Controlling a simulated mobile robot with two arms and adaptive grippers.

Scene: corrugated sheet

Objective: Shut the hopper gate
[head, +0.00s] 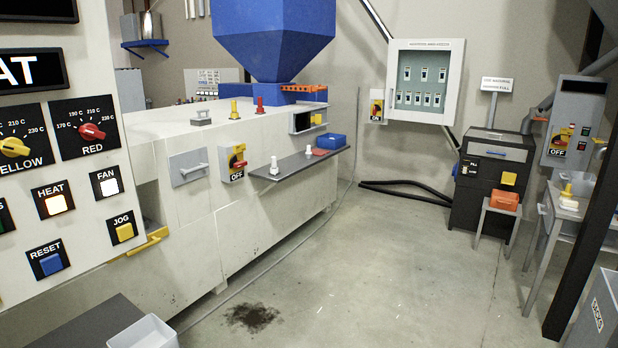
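The big blue hopper (274,38) stands on top of the long white machine (240,150), and its upper part is cut off by the top edge of the view. Below its tapered body is a blue base block (300,97). An orange bar (304,88) sticks out to the right at the hopper's throat, just above this block. It looks like the gate's slide, but I cannot tell how far it is in. Neither of my grippers is in view.
A control panel (75,205) with knobs and lit HEAT and FAN buttons fills the near left. A grey shelf (300,165) juts from the machine's side. A dark stain (252,317) marks the floor. Open floor (400,260) lies between the machine and the black unit (490,185).

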